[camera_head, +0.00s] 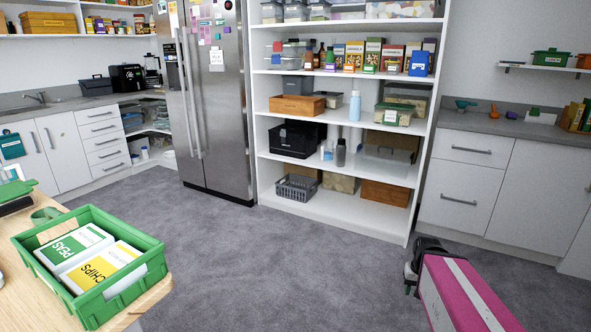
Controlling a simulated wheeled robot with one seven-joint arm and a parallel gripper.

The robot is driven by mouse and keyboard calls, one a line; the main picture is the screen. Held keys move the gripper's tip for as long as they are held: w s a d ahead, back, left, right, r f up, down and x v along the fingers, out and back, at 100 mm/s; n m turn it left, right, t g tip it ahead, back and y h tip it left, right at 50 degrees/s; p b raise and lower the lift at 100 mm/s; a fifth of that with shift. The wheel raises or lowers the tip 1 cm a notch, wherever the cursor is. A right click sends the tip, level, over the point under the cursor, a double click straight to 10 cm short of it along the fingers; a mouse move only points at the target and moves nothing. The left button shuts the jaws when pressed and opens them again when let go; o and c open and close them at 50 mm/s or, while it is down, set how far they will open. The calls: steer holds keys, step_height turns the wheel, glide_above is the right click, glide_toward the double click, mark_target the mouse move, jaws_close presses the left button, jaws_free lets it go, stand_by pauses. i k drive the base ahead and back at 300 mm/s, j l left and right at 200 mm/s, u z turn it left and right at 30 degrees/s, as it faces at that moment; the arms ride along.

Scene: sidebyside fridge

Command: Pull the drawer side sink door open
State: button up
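The white sink door beside the drawers (66,158) is at the far left, under the counter with the sink tap (38,98). It looks shut, with a vertical bar handle (49,138) near its left edge. The other sink door (27,168) is to its left, also looks shut, and has a teal item hanging on its front. My pink arm reaches in at the bottom right, and its dark end (418,262), which looks like my gripper, is over the floor, far from the sink doors. Its fingers are not clear. I see nothing held.
A wooden table (148,296) with a green crate (103,313) of boxes stands at the lower left. White drawers (104,143) adjoin the sink door. A steel fridge (225,110) and white shelves (335,205) stand at the back. The grey floor (270,260) between is clear.

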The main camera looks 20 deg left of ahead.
mark_target(58, 134)
steer(key=i+j+u, duration=0.15)
steer(key=i+u, duration=0.65)
steer(key=u, duration=0.15)
steer(key=i+l+u, duration=0.1)
steer(key=i+u, duration=0.35)
steer(key=i+j+u, duration=0.1)
steer(key=i+u, duration=0.2)
steer(key=i, duration=0.5)
steer(key=i+l+u, duration=0.1)
steer(key=i+u, duration=0.2)
steer(key=i, duration=0.5)
steer(key=i+u, duration=0.3)
steer(key=i, duration=0.6)
steer(key=i+l+u, duration=0.1)
steer(key=i+u, duration=0.15)
steer(key=i, duration=0.6)
steer(key=i+z, duration=0.1)
steer(key=i, duration=0.35)
steer(key=i+j+z, duration=0.15)
steer(key=i, duration=0.3)
steer(key=i+j+z, duration=0.1)
steer(key=i, duration=0.3)
steer(key=i+j+z, duration=0.15)
steer(key=i, duration=0.3)
